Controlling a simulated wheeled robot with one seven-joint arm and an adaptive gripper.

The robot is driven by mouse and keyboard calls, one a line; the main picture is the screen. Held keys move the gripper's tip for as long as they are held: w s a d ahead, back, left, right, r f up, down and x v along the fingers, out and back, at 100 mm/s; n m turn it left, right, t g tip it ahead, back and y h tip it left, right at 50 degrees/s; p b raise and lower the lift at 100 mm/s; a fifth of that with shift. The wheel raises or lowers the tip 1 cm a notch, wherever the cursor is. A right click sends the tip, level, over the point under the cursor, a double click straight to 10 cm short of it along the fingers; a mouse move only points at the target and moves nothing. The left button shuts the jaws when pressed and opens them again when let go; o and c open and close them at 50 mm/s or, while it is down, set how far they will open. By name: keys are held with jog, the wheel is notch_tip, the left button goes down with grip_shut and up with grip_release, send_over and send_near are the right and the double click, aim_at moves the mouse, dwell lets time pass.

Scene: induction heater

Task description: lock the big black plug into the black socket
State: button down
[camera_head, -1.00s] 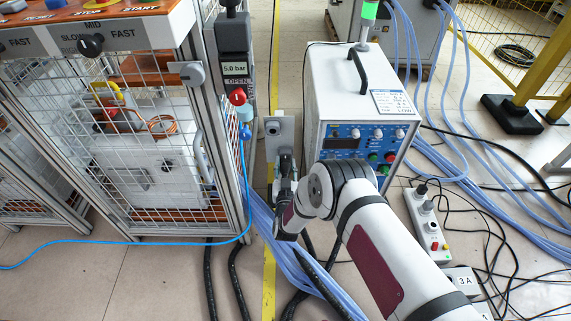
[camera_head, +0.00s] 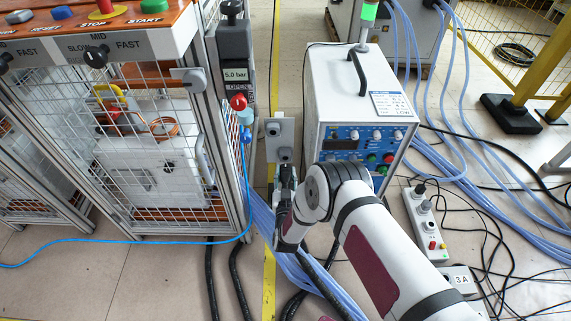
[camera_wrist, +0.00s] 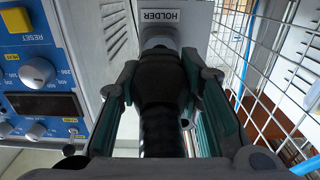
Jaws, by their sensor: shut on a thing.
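The big black plug (camera_wrist: 160,82) has a ribbed black cable (camera_wrist: 162,135) running toward the camera. My gripper (camera_wrist: 163,85) is shut around the plug, one finger on each side. The plug's far end meets the round grey fitting (camera_wrist: 158,38) on the grey holder (camera_wrist: 172,16); I cannot tell how deep it sits. In the head view my gripper (camera_head: 287,180) is just below the holder (camera_head: 279,128), and the plug is mostly hidden. A dark round port (camera_head: 168,167) shows on the white box inside the cage; I cannot tell if it is the black socket.
The white heater unit (camera_head: 350,95) stands close on the right of my gripper. The wire-mesh cage (camera_head: 130,140) stands on the left. Blue hoses (camera_head: 290,255) and black cables (camera_head: 235,270) lie below. A power strip (camera_head: 427,222) is on the floor at right.

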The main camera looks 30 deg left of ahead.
aim_at(286, 165)
jog(key=shift+p+v, duration=0.4)
jog(key=shift+v, duration=0.5)
jog(key=shift+s, duration=0.1)
jog(key=shift+s+d+b, duration=0.15)
jog(key=shift+s+b, duration=0.25)
jog(key=shift+b, duration=0.45)
jog(key=shift+w, duration=0.25)
jog(key=shift+b+x, duration=0.85)
jog(key=shift+x, duration=1.75)
jog(key=shift+w+a, duration=0.4)
jog(key=shift+w, duration=0.15)
jog(key=c, duration=1.1)
grip_release()
jog(key=shift+o, duration=0.2)
